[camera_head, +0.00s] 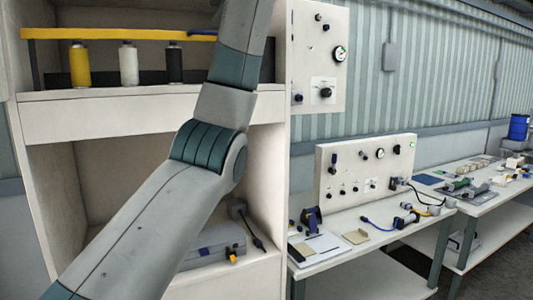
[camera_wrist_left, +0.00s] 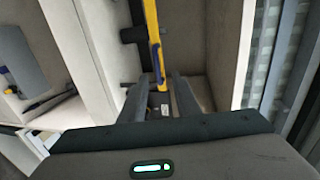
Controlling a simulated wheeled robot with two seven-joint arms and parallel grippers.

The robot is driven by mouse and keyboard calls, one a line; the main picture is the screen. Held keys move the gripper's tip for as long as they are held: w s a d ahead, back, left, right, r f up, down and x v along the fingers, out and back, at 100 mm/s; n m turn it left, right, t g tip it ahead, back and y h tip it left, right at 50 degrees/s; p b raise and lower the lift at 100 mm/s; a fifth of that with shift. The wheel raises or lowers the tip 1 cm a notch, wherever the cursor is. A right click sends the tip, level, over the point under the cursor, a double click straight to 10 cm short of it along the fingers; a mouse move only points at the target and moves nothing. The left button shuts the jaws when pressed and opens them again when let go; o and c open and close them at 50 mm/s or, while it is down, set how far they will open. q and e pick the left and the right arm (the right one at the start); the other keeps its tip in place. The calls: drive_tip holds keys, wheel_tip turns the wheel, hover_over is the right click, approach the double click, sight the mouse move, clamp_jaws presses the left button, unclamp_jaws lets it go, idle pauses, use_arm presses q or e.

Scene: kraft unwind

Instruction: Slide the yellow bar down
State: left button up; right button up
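The yellow bar (camera_head: 120,34) runs level across the upper shelf opening in the head view, above several bottles. A blue piece (camera_head: 202,32) sits on it near its right part. My left arm crosses in front of the shelf, and its gripper is beyond the top edge of the head view. In the left wrist view, my left gripper (camera_wrist_left: 161,77) has its two fingers spread apart. The yellow bar (camera_wrist_left: 151,20) and its blue piece (camera_wrist_left: 156,57) show between and beyond the fingertips. I cannot tell whether they touch. My right gripper is in neither view.
A gauge panel (camera_head: 320,55) flanks the shelf on the right. A grey case (camera_head: 215,245) lies in the lower compartment.

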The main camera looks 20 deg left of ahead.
use_arm(q)
drive_tip(key=w+d+f+h, duration=0.1)
drive_tip(key=w+f, duration=0.4)
drive_tip(key=f, duration=0.9)
drive_tip(key=w+d+f+h, duration=0.1)
drive_tip(key=w+f, duration=0.4)
drive_tip(key=f, duration=0.9)
drive_tip(key=w+d+f+m+h+b, duration=0.1)
drive_tip(key=w+f, duration=0.4)
drive_tip(key=f, duration=0.9)
drive_tip(key=shift+w+d+t+h, duration=0.35)
drive_tip(key=shift+d+h, duration=0.15)
drive_tip(key=shift+d, duration=0.6)
drive_tip(key=s+r+y, duration=0.1)
drive_tip(key=s+r, duration=0.5)
drive_tip(key=r, duration=0.8)
drive_tip(key=s+r+y+p, duration=0.1)
drive_tip(key=s+r, duration=0.5)
drive_tip(key=r, duration=0.8)
drive_tip(key=s+a+r+n+y, duration=0.1)
drive_tip(key=s+r, duration=0.5)
drive_tip(key=r, duration=0.8)
drive_tip(key=shift+y, duration=0.5)
